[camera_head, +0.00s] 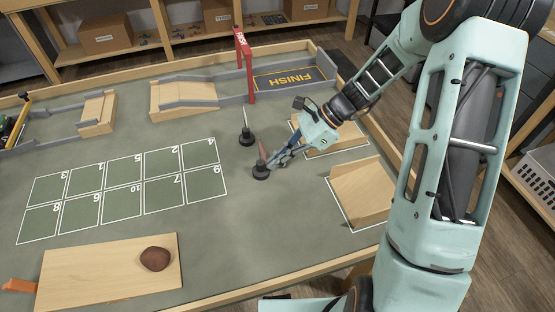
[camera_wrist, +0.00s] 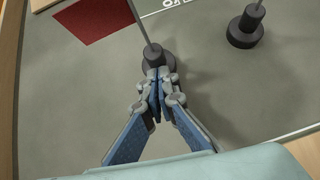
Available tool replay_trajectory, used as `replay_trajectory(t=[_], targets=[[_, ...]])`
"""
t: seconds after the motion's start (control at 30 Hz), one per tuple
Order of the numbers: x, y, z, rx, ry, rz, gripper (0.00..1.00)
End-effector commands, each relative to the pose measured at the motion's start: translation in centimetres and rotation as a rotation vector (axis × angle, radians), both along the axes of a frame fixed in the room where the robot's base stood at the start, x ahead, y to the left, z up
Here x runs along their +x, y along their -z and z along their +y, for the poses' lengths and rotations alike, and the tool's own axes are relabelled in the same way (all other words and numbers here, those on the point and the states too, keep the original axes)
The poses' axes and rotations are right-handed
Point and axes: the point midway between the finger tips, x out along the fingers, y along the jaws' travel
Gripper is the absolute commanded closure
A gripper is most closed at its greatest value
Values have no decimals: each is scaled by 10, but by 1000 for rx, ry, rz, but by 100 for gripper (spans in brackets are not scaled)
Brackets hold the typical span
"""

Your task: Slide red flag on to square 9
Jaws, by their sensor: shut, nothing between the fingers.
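The red flag's dark round base (camera_head: 261,172) stands on the grey table, to the right of the numbered grid. In the wrist view its base (camera_wrist: 157,59), thin pole and red cloth (camera_wrist: 90,18) show; the flag appears upright. Square 9 (camera_head: 207,194) is the grid's lower right cell, left of the flag, and is empty. My gripper (camera_head: 275,163) is low, just right of the red flag. In the wrist view my gripper (camera_wrist: 157,76) has its fingertips together beside the base. They touch it or nearly do; I cannot tell which.
A second flag stand (camera_head: 246,137) stands close behind the red flag. A wooden ramp (camera_head: 362,191) lies to the right, and another block (camera_head: 333,138) is behind my gripper. A board (camera_head: 110,275) with a brown lump (camera_head: 155,259) lies front left. The table between flag and grid is clear.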

Motion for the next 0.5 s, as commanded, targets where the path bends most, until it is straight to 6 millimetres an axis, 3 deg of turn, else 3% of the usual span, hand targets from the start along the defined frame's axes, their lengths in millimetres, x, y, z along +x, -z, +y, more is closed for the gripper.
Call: replay_trajectory(t=[0.17,0.5], targets=[[-6,-2,28,1,-6,2,100],[-26,-1,124,1,-6,2,100]])
